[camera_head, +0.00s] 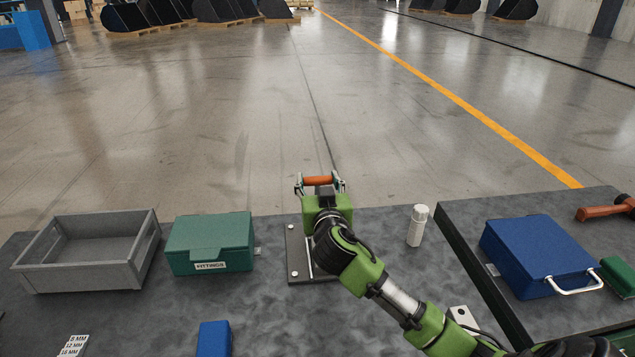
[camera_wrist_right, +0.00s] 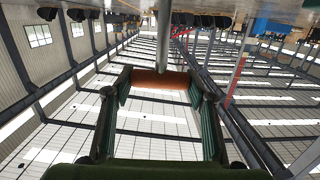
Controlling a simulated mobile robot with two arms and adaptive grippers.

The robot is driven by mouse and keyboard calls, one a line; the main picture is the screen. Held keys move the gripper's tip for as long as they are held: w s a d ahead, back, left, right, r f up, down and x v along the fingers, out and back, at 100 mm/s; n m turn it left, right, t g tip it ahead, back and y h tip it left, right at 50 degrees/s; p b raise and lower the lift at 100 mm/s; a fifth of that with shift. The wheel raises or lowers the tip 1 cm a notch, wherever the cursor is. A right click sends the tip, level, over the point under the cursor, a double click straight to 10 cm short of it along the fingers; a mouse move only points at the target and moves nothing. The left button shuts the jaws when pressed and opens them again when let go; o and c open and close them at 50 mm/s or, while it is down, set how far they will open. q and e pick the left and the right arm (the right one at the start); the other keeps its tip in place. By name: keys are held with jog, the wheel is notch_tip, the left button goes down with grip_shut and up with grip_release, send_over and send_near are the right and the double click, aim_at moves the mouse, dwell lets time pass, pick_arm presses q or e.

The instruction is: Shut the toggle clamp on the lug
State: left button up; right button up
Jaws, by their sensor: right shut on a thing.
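The toggle clamp's orange handle grip (camera_head: 318,181) stands up above the far edge of the table in the head view. My right gripper (camera_head: 320,184) is shut on this grip, with a finger at each end. In the right wrist view the orange grip (camera_wrist_right: 160,80) lies crosswise between the fingertips of my right gripper (camera_wrist_right: 160,90). A grey metal bar (camera_wrist_right: 164,40) runs up from the grip there. The dark mounting plate (camera_head: 298,262) with bolts lies below. My wrist hides the clamp body and the lug. My left gripper is not in view.
A grey open bin (camera_head: 42,275) and a green fittings box (camera_head: 210,240) stand left of the plate. A white bottle (camera_head: 418,226) stands to its right. A blue block (camera_head: 214,338) is near the front.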

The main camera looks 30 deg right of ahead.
jog(key=shift+s+a+f, duration=0.1)
jog(key=shift+f, duration=0.4)
jog(key=o, duration=1.6)
jog(key=shift+s+r, duration=0.1)
jog(key=shift+r, duration=0.15)
jog(key=v, duration=1.2)
